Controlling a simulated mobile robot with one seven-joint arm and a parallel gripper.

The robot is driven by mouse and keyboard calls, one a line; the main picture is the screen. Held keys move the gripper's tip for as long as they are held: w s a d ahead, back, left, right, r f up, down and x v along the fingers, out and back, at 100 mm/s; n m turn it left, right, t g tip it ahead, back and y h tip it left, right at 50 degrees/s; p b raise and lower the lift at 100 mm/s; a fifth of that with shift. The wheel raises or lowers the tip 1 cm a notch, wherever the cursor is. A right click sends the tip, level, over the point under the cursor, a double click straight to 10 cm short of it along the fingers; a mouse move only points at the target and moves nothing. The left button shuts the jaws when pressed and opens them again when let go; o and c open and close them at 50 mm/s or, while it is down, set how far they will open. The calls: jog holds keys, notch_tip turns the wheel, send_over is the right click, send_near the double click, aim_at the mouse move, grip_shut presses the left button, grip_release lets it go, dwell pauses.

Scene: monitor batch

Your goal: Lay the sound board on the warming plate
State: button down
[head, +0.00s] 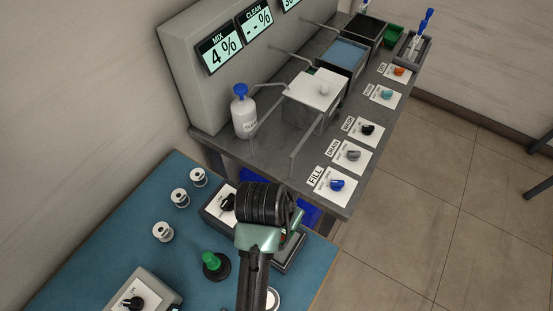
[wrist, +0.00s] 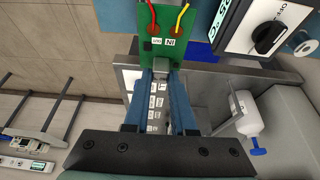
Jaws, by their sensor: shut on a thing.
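My gripper (wrist: 160,72) is shut on the green board (wrist: 176,20) in the wrist view. The board carries a red and a yellow wire and small white labels, one reading IN. A small grey part sits at its near edge between the blue fingertips. In the head view my arm hides the gripper and most or all of the board. I cannot make out the warming plate for certain. A knobbed grey unit (head: 152,290) at the lower left of the blue bench is cut off by the frame. Another knobbed unit (head: 222,208) is partly behind my arm.
The blue bench (head: 110,235) also holds several white spools (head: 180,197) and a green-topped black piece (head: 213,263). The grey bench (head: 235,150) beyond carries a white bottle (head: 243,113), a lidded tank (head: 315,90) and a row of knobs. Open floor lies at right.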

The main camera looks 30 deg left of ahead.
aim_at(283, 229)
jog(key=f, duration=0.5)
jog(key=shift+s+d+f, duration=0.15)
jog(key=shift+d, duration=0.05)
jog(key=shift+f, duration=2.2)
jog(key=shift+f, duration=0.15)
jog(key=c, duration=0.7)
grip_release()
jog(key=shift+c, duration=0.2)
jog(key=v, duration=1.2)
jog(key=shift+p, duration=0.35)
